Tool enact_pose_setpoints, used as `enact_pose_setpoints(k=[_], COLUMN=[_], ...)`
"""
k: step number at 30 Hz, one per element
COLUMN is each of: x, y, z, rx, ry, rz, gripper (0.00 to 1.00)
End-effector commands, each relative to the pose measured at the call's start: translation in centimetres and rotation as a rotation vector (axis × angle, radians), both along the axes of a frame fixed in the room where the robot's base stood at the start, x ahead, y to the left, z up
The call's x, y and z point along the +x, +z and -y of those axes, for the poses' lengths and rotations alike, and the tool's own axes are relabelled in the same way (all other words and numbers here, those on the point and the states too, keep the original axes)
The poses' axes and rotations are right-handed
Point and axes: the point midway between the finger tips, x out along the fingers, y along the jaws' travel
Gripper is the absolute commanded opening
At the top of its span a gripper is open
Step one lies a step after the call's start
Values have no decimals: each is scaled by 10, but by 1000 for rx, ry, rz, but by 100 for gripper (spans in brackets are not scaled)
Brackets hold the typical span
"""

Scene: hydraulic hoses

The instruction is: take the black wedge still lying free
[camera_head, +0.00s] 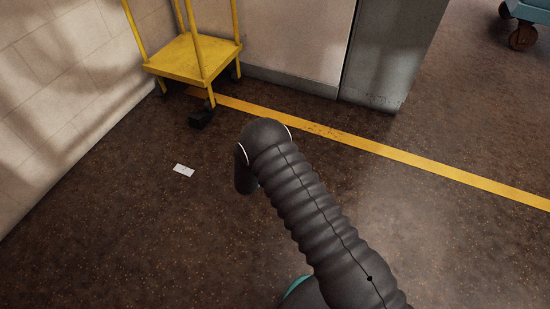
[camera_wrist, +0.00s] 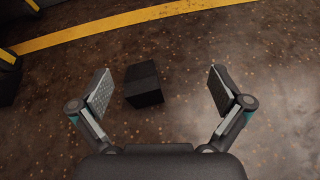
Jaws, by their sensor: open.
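A black wedge (camera_wrist: 143,85) lies on the brown floor in the wrist view, with nothing touching it. My gripper (camera_wrist: 162,80) is open, its two padded fingers spread on either side of the wedge in the picture. The wedge is nearer the left finger, with a wider gap to the right finger. The height of the fingers above it is hard to tell. In the head view my arm hides this wedge and the gripper fingers. Another black wedge (camera_head: 201,118) sits on the floor at the front wheel of the yellow cart.
The yellow cart (camera_head: 190,58) stands by the pale wall at the upper left. A yellow floor line (camera_head: 400,157) runs past a grey cabinet (camera_head: 385,60). A white card (camera_head: 184,170) lies on the floor. A blue wheeled thing shows at the top right.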

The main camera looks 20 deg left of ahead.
Motion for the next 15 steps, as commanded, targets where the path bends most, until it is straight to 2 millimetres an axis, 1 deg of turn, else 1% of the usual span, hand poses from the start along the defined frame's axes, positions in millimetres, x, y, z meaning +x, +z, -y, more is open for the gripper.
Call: enact_pose_setpoints(k=[1,3,6,8,11,14,15], x=[-10,-21,-33,-37,-36,-24,-17], y=[-18,-38,-58,-65,-73,-79,-82], z=[-10,-21,-32,-35,-38,-38,-37], rx=[-27,-56,-84,-94,-102,-101,-101], ry=[51,112,173,196,213,214,212], rz=[-7,-9,-12,-14,-14,-12,-13], gripper=[100,100,100,100,100,100,100])
